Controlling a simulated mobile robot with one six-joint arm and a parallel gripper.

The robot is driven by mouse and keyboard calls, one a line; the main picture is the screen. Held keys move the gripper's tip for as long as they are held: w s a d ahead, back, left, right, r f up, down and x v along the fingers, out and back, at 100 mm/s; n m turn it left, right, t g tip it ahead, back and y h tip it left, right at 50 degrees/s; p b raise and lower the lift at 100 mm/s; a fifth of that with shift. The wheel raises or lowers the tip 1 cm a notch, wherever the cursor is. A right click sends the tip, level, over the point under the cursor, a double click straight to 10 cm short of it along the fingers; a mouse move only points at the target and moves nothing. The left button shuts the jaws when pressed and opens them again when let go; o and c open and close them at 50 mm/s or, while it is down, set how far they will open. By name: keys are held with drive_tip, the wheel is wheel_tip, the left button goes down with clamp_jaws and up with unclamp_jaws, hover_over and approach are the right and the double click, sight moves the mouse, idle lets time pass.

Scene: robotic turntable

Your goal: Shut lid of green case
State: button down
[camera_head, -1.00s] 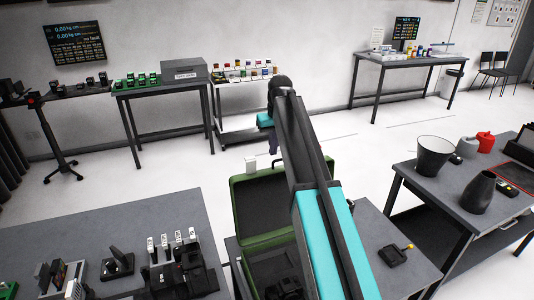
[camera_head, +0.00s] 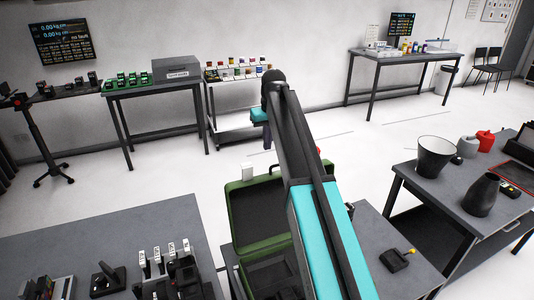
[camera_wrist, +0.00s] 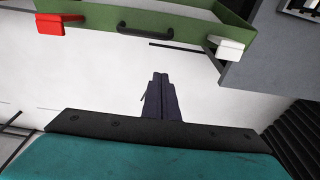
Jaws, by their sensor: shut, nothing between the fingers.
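The green case (camera_head: 233,226) stands on a grey table in the head view with its lid raised, open and dark inside. My arm hides its right part. In the wrist view, the lid's green edge (camera_wrist: 215,35) crosses the top, with a black handle (camera_wrist: 146,30), a red latch (camera_wrist: 60,24) at left and a white latch (camera_wrist: 226,47) at right. My gripper (camera_wrist: 160,76) is shut and empty. It shows over the pale floor, apart from the lid in the picture. In the head view, my gripper is beyond the lid, mostly hidden by my arm.
A grey table (camera_head: 95,235) with small tools is at left. A table (camera_head: 450,205) with vases and a red jug (camera_head: 485,140) is at right. Floor beyond the case is clear.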

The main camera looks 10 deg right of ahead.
wheel_tip(320, 180, down, 9)
drive_tip(key=s+p, duration=0.2)
drive_tip(key=p, duration=0.3)
drive_tip(key=shift+d+p, duration=0.2)
drive_tip(key=shift+p, duration=0.2)
idle(0.4)
drive_tip(key=shift+s, duration=0.3)
idle(0.3)
